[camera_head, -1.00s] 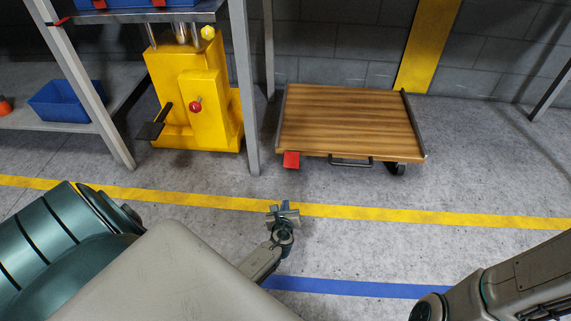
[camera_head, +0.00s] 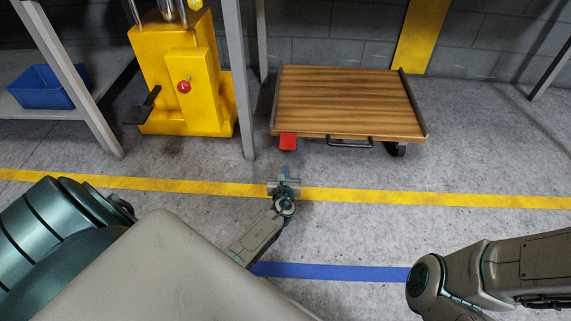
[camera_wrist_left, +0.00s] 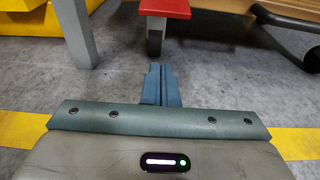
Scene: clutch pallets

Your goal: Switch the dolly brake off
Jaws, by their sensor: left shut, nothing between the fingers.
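The dolly (camera_head: 345,100) has a wooden deck with dark side rails and stands on the floor near the back wall. Its red brake pedal (camera_head: 287,142) sticks out at the front left corner. My right gripper is out of view; only part of my right arm shows at the lower right.
A yellow machine (camera_head: 185,80) with a red knob and a black pedal stands left of the dolly. A grey rack post (camera_head: 240,90) stands between them. A dark handle (camera_head: 349,144) sits on the dolly's front edge. Floor in front is clear, with yellow and blue lines.

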